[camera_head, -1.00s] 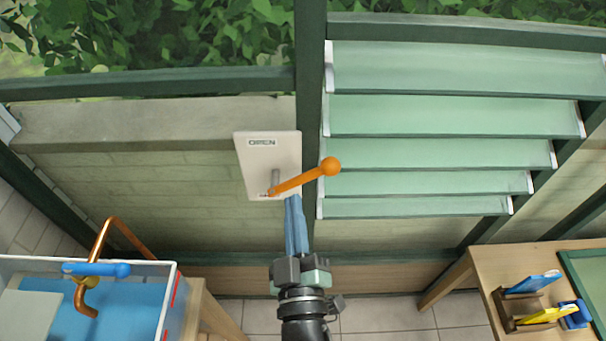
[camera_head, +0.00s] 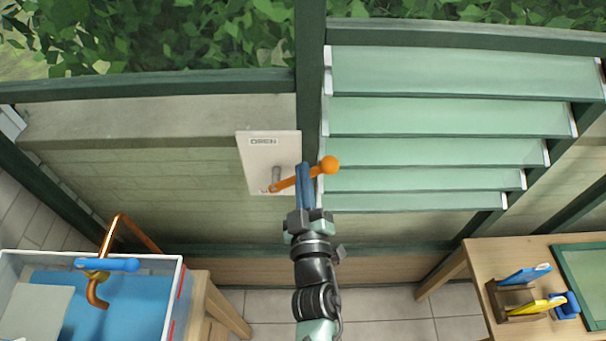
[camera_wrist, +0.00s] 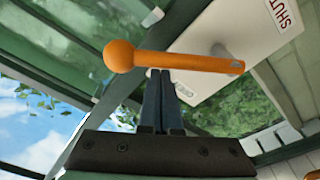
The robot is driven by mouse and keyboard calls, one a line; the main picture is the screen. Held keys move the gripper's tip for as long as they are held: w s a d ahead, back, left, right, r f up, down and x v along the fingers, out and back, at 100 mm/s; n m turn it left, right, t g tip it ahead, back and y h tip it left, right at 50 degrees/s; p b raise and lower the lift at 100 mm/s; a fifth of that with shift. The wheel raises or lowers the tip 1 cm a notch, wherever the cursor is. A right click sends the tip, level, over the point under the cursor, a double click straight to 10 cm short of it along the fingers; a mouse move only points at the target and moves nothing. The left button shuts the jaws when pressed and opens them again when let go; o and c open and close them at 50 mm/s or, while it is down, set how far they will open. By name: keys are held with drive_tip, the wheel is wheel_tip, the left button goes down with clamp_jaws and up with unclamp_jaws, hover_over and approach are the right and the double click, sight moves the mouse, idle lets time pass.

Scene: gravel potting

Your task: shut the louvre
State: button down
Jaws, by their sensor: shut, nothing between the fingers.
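The louvre (camera_head: 440,114) is a stack of several pale green glass slats in a dark green frame, tilted with gaps between them. Its orange lever (camera_head: 312,173) with a round knob sits on a white plate (camera_head: 256,176) left of the slats, pointing right and slightly up. The plate reads OPEN at its top; in the wrist view the lever (camera_wrist: 190,64) crosses in front of the plate (camera_wrist: 262,30), where SHUT shows. My gripper (camera_head: 305,168) is shut and empty, its blue fingertips at the lever's middle. In the wrist view the fingertips (camera_wrist: 158,76) are just under the lever, touching or nearly so.
A blue-lined sink (camera_head: 140,300) with a copper tap (camera_head: 108,240) and blue handle stands at lower left. A wooden table (camera_head: 470,270) at lower right holds a rack with blue and yellow tools (camera_head: 525,290). A green post (camera_head: 310,70) rises behind the lever.

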idle(0.4)
drive_tip(key=shift+d+f+m, duration=0.2)
drive_tip(key=shift+m, duration=0.2)
drive_tip(key=shift+d+f+m, duration=0.15)
drive_tip(key=shift+m, duration=0.15)
wheel_tip(320, 180, down, 9)
drive_tip(key=d+m+h+b, duration=0.1)
drive_tip(key=m+h+b, duration=0.2)
drive_tip(key=m+b, duration=0.6)
drive_tip(key=m, duration=0.4)
drive_tip(key=shift+d+f+m, duration=0.15)
drive_tip(key=shift+d+m, duration=0.15)
